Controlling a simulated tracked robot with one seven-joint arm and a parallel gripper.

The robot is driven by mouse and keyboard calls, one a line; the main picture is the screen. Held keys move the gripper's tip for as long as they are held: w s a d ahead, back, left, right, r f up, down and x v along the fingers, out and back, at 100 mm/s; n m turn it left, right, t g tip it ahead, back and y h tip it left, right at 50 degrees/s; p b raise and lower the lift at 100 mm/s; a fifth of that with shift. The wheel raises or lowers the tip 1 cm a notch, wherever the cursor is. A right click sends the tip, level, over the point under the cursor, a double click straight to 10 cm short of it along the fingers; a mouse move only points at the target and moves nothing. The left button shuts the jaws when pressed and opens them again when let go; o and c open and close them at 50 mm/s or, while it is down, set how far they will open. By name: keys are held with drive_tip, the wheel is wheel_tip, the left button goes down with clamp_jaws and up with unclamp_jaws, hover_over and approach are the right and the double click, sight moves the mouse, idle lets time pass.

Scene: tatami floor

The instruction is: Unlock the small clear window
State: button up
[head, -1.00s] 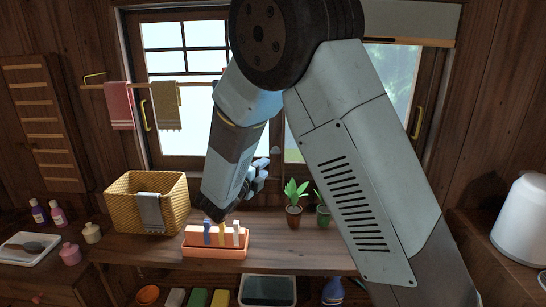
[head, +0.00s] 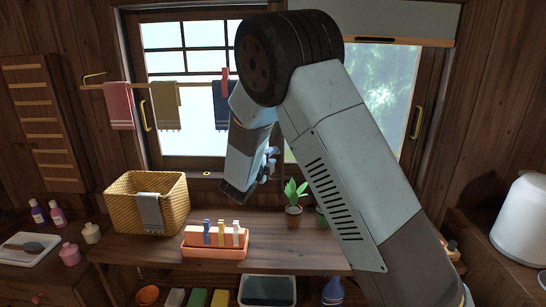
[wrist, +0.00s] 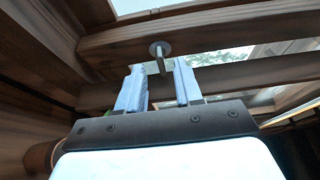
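The window has a left sash (head: 190,47) with dark bars and pale panes, and a right sash (head: 385,85) with trees blurred behind it. I cannot tell which one the task means. In the wrist view a metal latch (wrist: 158,52) with a round base and a short pin sits on a wooden window rail (wrist: 205,40). My gripper (wrist: 158,72) is open, its two pale fingers apart and empty. The pin shows in line with the gap between the fingertips; I cannot tell how deep it reaches. In the head view my gripper (head: 269,163) is partly hidden by my arm.
Below the window stand a wicker basket (head: 120,205), an orange tray (head: 215,253) with upright clips, and potted plants (head: 294,213). Towels hang on a rail at left, a dark blue one (head: 222,105) nearest my arm. A blind (head: 405,22) covers the upper right.

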drive_tip(key=shift+x, duration=0.95)
drive_tip(key=shift+c, duration=0.5)
clamp_jaws()
